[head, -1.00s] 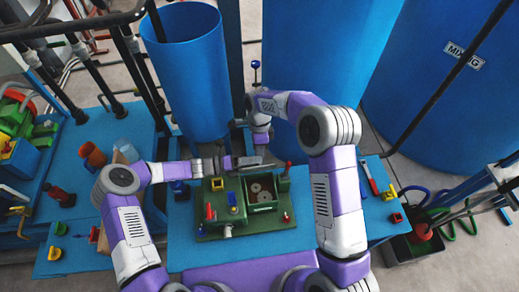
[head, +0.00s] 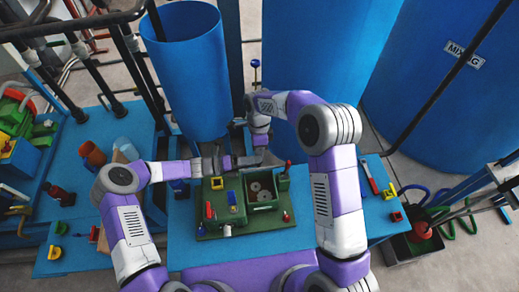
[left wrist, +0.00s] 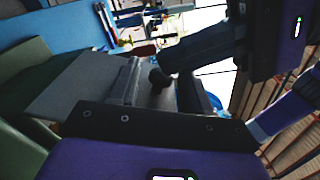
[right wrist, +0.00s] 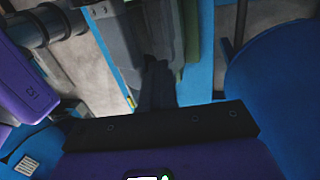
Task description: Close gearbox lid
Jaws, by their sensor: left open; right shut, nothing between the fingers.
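The green gearbox (head: 262,208) sits on the table in the head view. Its right compartment is open at the top, and round grey gears (head: 262,190) show inside. I cannot clearly make out the lid; it is not lying over that compartment. My left gripper (head: 247,160) is open at the far edge of the gearbox. My right gripper (head: 260,154) is shut and empty, pointing down just behind the gearbox, close to the left one. Green surfaces show at the left of the left wrist view (left wrist: 25,65). Whether either gripper touches the gearbox is hidden.
A red-topped lever (head: 288,165) stands at the gearbox's far right corner. A red-handled tool (head: 370,180) and yellow part (head: 388,192) lie to the right. A tall blue drum (head: 190,70) stands behind. The blue table (head: 290,240) is bare in front.

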